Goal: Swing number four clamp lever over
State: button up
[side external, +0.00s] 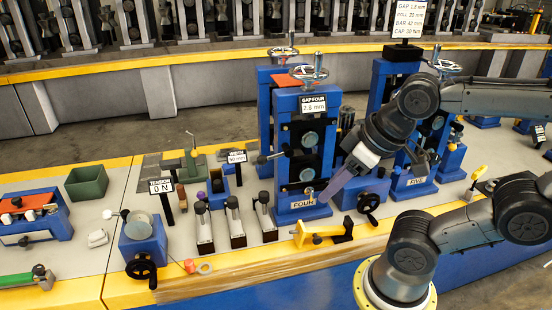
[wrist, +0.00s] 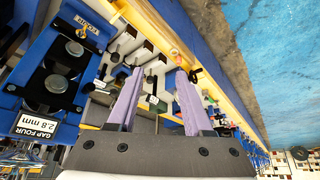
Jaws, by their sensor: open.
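The number four stand (side external: 287,180) is a blue frame with two round roller ends, a "FOUR" plate and a "GAP FOUR 2.8 mm" sign. A short lever with a dark knob (side external: 262,158) sticks out from its left side. It seems to be the clamp lever; no label on it can be read. In the wrist view the stand (wrist: 98,62) appears upside down at the left, with what looks like the dark knob (wrist: 88,88) beside it. My gripper (side external: 322,200) is low in front of the stand's right side. In the wrist view its purple fingers (wrist: 158,72) are apart and empty.
Several black-knobbed upright handles (side external: 233,222) stand left of the stand. A yellow tool (side external: 318,233) lies on the bench in front. The "FIVE" stand (side external: 420,160) is close on the right. A green bin (side external: 87,183) sits far left.

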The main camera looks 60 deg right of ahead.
jog(key=shift+n, duration=0.4)
jog(key=c, duration=0.5)
jog(key=shift+s+f+n, duration=0.15)
jog(key=shift+s+n, duration=0.1)
jog(key=shift+n, duration=0.35)
grip_shut()
jog(key=w+d+r+n+g+h, duration=0.25)
jog(key=w+r+n, duration=0.3)
jog(key=n, duration=0.45)
jog(key=w+d+r+n+g+h, duration=0.1)
jog(key=w+d+r+n, duration=0.2)
jog(key=w+r+n, duration=0.35)
jog(key=w+f+n+g+h, duration=0.1)
jog(key=w+f+n+g, duration=0.2)
jog(key=w+n, duration=0.6)
jog(key=shift+w+d+f, duration=0.15)
jog(key=shift+w+f, duration=1)
jog(key=shift+w, duration=2)
jog(key=shift+g, duration=0.25)
